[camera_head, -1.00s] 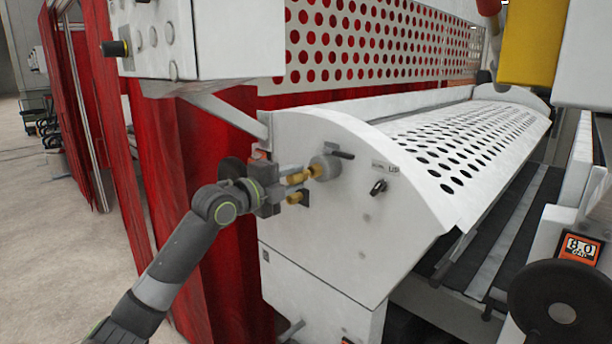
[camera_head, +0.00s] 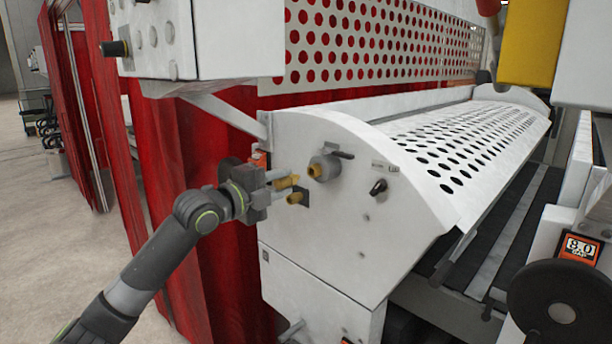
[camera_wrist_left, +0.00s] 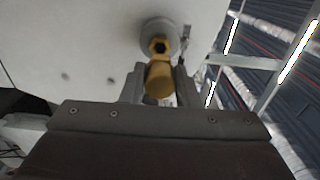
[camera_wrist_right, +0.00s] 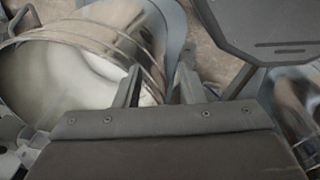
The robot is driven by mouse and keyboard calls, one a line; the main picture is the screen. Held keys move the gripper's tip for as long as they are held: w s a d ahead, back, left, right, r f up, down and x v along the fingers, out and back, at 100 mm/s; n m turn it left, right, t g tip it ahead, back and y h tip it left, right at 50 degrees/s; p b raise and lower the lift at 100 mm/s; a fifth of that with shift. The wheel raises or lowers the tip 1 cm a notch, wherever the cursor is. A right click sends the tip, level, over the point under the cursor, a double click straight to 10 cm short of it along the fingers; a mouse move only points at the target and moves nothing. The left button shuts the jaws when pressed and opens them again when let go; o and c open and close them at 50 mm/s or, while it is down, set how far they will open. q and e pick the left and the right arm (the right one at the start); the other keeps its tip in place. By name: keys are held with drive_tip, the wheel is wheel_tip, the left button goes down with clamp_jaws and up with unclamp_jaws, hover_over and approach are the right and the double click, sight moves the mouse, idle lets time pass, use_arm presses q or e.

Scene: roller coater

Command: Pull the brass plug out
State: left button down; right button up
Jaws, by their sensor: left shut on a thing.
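My left gripper (camera_head: 287,180) is shut on the brass plug (camera_wrist_left: 160,82), which lies between its fingers in the left wrist view. In the head view the plug shows just left of a round grey fitting (camera_head: 328,166) on the white machine's end panel. A brass socket with a hex-shaped opening (camera_wrist_left: 159,46) sits in that fitting. A small gap shows between plug and socket in the head view. My right gripper (camera_wrist_right: 158,88) is open and empty in the right wrist view. It is out of the head view.
Below the plug a second brass piece (camera_head: 295,198) sits on a dark bracket at the panel. A black knob (camera_head: 378,187) is right of the fitting. Red curtains (camera_head: 200,210) hang behind my left arm. Shiny curved metal (camera_wrist_right: 75,70) is near my right gripper.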

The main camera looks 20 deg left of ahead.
sight(277, 184)
idle(0.3)
use_arm(q)
drive_tip(key=shift+v, duration=1.5)
